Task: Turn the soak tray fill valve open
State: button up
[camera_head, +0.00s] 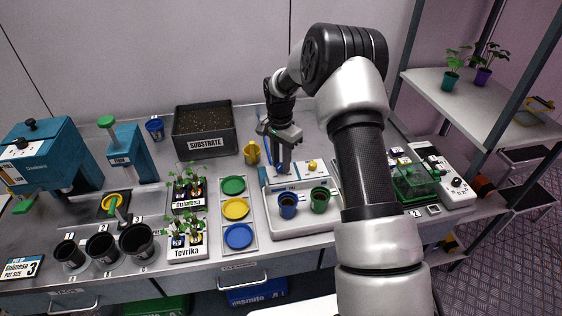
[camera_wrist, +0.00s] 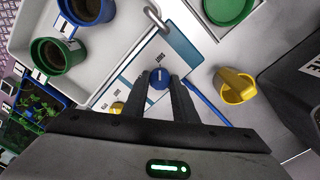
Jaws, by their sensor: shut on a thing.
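The soak tray is a white tray (camera_head: 276,226) at the middle front of the bench; a blue pot (camera_head: 288,204) and a green pot (camera_head: 320,199) stand in it. Behind it is a white-and-blue valve panel (camera_head: 297,184) with a yellow knob (camera_head: 313,165). My gripper (camera_head: 284,170) points down at the panel's left part. In the wrist view, my gripper (camera_wrist: 158,86) has its fingers on both sides of a blue knob (camera_wrist: 158,77) with a white mark, and is shut on it. In the head view the gripper hides this knob. A metal spout (camera_wrist: 157,18) reaches over the tray.
A yellow cup (camera_head: 251,153) stands just left of the panel. Coloured lids (camera_head: 236,208) lie in a rack left of the tray. A substrate bin (camera_head: 204,130) stands behind. A green-lidded container (camera_head: 414,180) and a white device (camera_head: 455,180) are at right.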

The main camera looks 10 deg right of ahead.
jog(key=shift+n, duration=0.4)
jog(key=n+b, duration=0.1)
jog(key=n, duration=0.2)
jog(key=shift+n+b, duration=0.3)
jog(key=shift+b, duration=0.05)
jog(key=n+b, duration=0.1)
jog(key=n, duration=0.3)
jog(key=shift+n, duration=0.3)
jog(key=n, duration=0.8)
jog(key=shift+n, duration=0.6)
jog(key=o, duration=1)
jog(key=shift+o, duration=0.2)
jog(key=shift+r, duration=0.15)
